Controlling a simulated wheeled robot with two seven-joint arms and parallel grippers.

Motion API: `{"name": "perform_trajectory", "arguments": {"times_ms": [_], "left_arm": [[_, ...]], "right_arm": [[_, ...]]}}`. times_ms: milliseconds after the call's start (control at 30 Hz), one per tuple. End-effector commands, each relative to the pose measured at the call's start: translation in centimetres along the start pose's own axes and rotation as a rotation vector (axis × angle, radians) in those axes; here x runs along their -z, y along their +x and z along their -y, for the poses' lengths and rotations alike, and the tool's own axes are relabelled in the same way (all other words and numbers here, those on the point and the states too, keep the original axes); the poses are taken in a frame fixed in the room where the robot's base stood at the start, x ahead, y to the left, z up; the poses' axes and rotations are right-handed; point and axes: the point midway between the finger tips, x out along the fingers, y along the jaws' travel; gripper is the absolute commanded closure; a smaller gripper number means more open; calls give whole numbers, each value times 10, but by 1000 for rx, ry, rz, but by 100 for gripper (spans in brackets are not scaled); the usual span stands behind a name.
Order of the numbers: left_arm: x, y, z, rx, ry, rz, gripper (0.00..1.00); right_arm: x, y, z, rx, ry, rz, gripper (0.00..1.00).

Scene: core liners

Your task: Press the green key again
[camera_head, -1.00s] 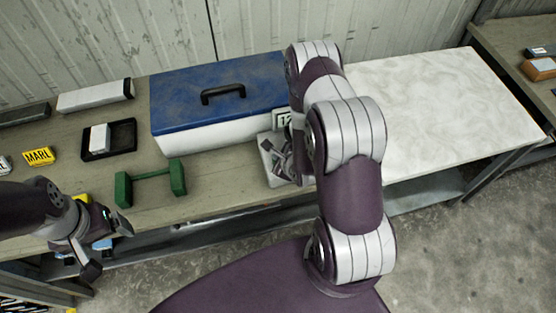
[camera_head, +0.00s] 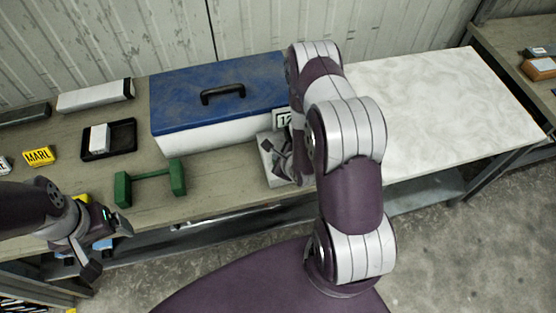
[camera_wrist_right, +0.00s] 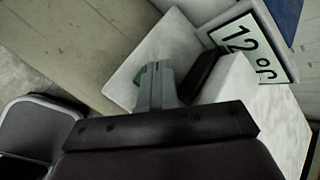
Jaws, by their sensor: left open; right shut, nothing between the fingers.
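The green key (camera_wrist_right: 140,76) shows as a small green patch beside the fingertips of my right gripper (camera_wrist_right: 158,72) in the right wrist view. The fingers cover most of the key, and I cannot tell whether they touch it. The key sits on a pale device (camera_wrist_right: 122,84), which also shows in the head view (camera_head: 267,158). My left gripper (camera_head: 107,247) is open and empty at the bench's front edge, lower left.
A blue-lidded box (camera_head: 215,95) stands behind and left of the device. A green dumbbell (camera_head: 150,184), a black tray (camera_head: 120,150), a yellow MARL box (camera_head: 39,156) and a long white box (camera_head: 93,96) lie further left. The white tabletop (camera_head: 440,105) at right is clear.

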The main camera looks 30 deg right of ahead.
Motion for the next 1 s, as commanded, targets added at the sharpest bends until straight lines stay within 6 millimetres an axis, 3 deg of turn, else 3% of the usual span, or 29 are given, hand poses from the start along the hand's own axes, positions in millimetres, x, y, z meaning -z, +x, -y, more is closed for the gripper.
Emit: {"name": "perform_trajectory", "arguments": {"times_ms": [1000], "left_arm": [[-1,11,0,0,0,0,11]], "right_arm": [[7,9,-7,0,0,0,100]]}}
